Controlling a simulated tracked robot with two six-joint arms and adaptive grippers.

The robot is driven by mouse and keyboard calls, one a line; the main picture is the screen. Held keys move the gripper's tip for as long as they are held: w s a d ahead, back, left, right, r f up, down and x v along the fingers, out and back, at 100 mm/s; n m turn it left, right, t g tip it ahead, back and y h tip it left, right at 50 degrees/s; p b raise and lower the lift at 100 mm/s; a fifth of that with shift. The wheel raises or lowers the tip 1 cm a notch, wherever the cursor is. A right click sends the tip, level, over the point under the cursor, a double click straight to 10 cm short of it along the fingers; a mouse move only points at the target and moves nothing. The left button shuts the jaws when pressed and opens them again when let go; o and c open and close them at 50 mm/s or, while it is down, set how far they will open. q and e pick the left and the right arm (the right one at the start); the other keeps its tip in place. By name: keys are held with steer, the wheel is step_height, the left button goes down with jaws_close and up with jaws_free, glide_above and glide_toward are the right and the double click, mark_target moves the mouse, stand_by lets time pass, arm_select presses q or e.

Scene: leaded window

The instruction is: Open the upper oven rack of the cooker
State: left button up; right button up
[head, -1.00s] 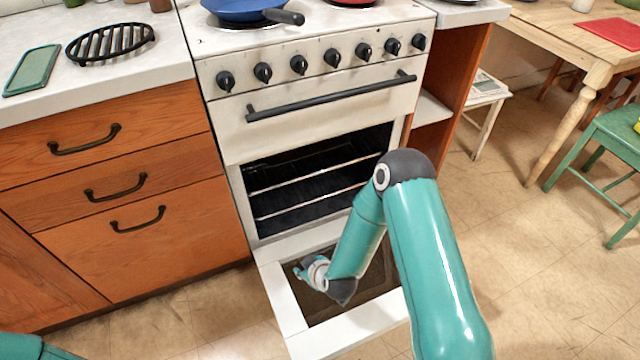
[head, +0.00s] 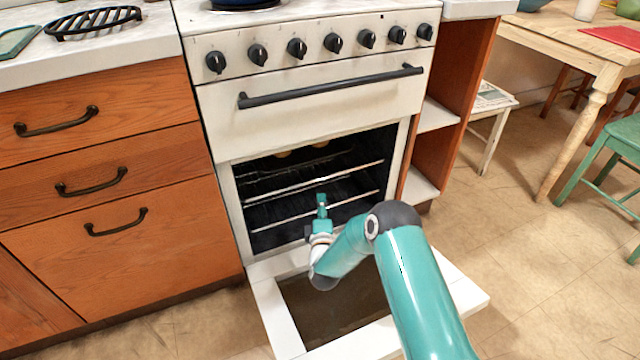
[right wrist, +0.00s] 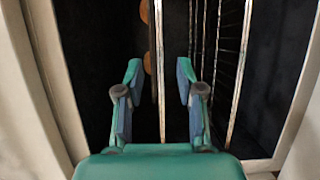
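The white cooker (head: 300,100) stands ahead with its oven door (head: 275,320) folded down. Inside the dark oven, the upper rack (head: 345,170) shows a shiny front bar, and the lower rack (head: 350,204) shows another below it. My right gripper (head: 321,205) is at the oven mouth, just below the upper rack's front bar in the head view. In the right wrist view its fingers (right wrist: 159,72) are open and empty. A rack bar (right wrist: 160,115), seemingly the upper rack's, runs between them in that view; I cannot tell the depth gap. My left gripper is out of view.
Round brown items (right wrist: 148,62) lie in the oven, at the upper rack. The cooker's dark handle (head: 330,86) and knobs are above the opening. Wooden drawers (head: 110,180) flank it on the left, an open shelf (head: 435,116) on the right.

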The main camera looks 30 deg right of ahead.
mark_target(320, 178)
steer(key=shift+b+x, duration=2.15)
steer(key=shift+x, duration=3.8)
jaws_close()
steer(key=shift+f, duration=0.1)
